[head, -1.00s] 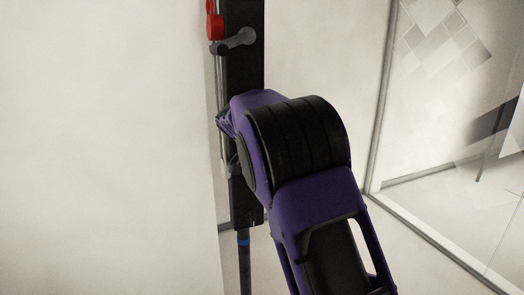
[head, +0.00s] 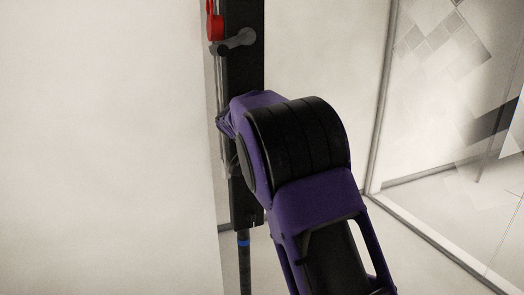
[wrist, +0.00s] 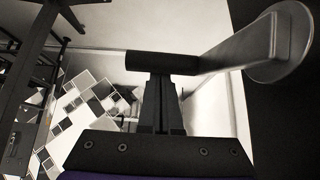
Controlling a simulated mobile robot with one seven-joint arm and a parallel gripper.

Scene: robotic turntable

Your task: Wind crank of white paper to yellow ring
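In the wrist view, a crank with a grey arm (wrist: 240,46), a round hub (wrist: 285,40) at the upper right and a dark cylindrical handle (wrist: 160,63) spans the upper middle. My gripper (wrist: 163,78) has its dark fingers close together just below the handle. Their tips meet the handle's lower edge in the picture. I cannot tell whether they clasp it. In the head view my own purple and black arm fills the middle, and the gripper does not show. A white sheet (head: 110,150) covers the left. No yellow ring shows in either view.
A black upright (head: 245,70) stands behind my arm, with a small grey crank (head: 236,41) and a red piece (head: 214,26) near its top. A dark pole with a blue ring (head: 244,243) is below. A glass partition (head: 440,90) stands at the right.

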